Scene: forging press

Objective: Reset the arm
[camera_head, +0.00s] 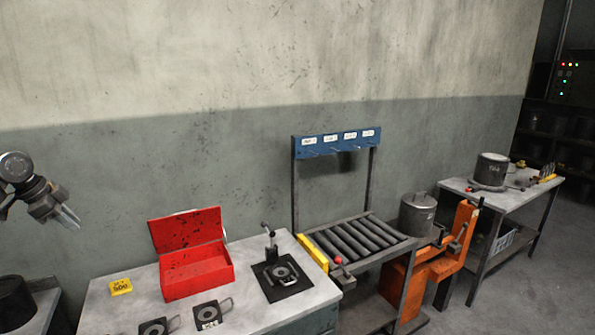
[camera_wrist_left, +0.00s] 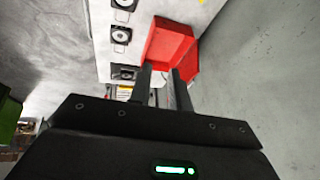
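My left gripper (camera_head: 68,217) is raised in the air at the left of the head view, in front of the grey wall and apart from the workbench. Its fingers point down and to the right. In the left wrist view the two fingers (camera_wrist_left: 162,88) stand a little apart, with nothing seen held between them. My right gripper is in neither view.
A workbench (camera_head: 130,302) holds an open red box (camera_head: 198,272), a yellow tag block (camera_head: 120,287) and several dark square plates. A roller stand (camera_head: 355,240), an orange machine (camera_head: 448,262) and another table (camera_head: 500,200) stand right. A dark cylinder (camera_head: 14,300) is lower left.

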